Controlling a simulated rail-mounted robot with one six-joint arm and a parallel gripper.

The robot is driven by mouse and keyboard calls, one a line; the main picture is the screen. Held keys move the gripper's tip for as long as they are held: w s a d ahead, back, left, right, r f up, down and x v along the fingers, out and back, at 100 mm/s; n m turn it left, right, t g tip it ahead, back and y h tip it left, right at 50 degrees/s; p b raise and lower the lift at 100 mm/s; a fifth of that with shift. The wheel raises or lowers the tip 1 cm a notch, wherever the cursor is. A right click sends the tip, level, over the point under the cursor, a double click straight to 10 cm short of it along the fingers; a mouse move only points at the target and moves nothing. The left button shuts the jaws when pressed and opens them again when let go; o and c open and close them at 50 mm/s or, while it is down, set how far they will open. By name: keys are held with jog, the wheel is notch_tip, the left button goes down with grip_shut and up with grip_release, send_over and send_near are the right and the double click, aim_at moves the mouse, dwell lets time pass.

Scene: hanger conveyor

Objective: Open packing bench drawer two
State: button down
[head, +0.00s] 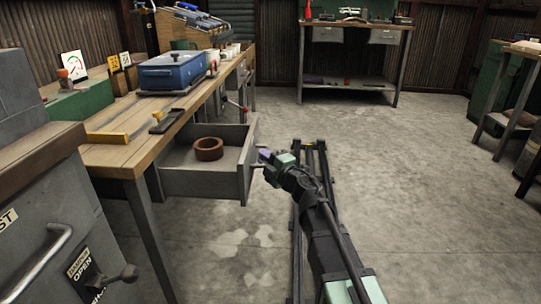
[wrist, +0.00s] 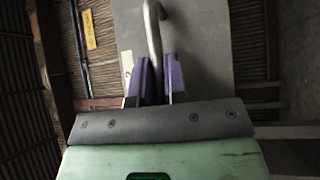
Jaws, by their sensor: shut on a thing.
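A grey drawer (head: 205,183) under the wooden packing bench (head: 130,150) is pulled out toward the aisle, and a brown ring (head: 209,149) lies inside it. My gripper (head: 264,156) is at the drawer's outer front. In the wrist view, the purple fingers of my gripper (wrist: 160,78) are shut on the curved metal handle (wrist: 153,30) on the grey drawer front (wrist: 205,45). A small label, apparently with a 2 (wrist: 127,70), is partly hidden beside the left finger. The part of the handle between the fingers is hidden.
A grey cabinet with a metal handle (head: 45,262) is at the near left. Open concrete floor (head: 400,160) lies to the right.

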jog(key=shift+d, duration=0.25)
jog(key=c, duration=1.2)
grip_release()
jog(key=shift+o, duration=0.2)
jog(key=shift+s, duration=0.1)
jog(key=b+v, duration=0.1)
jog(key=v, duration=0.9)
jog(key=shift+s+d, duration=0.2)
jog(key=shift+s, duration=0.1)
jog(key=shift+f, duration=0.1)
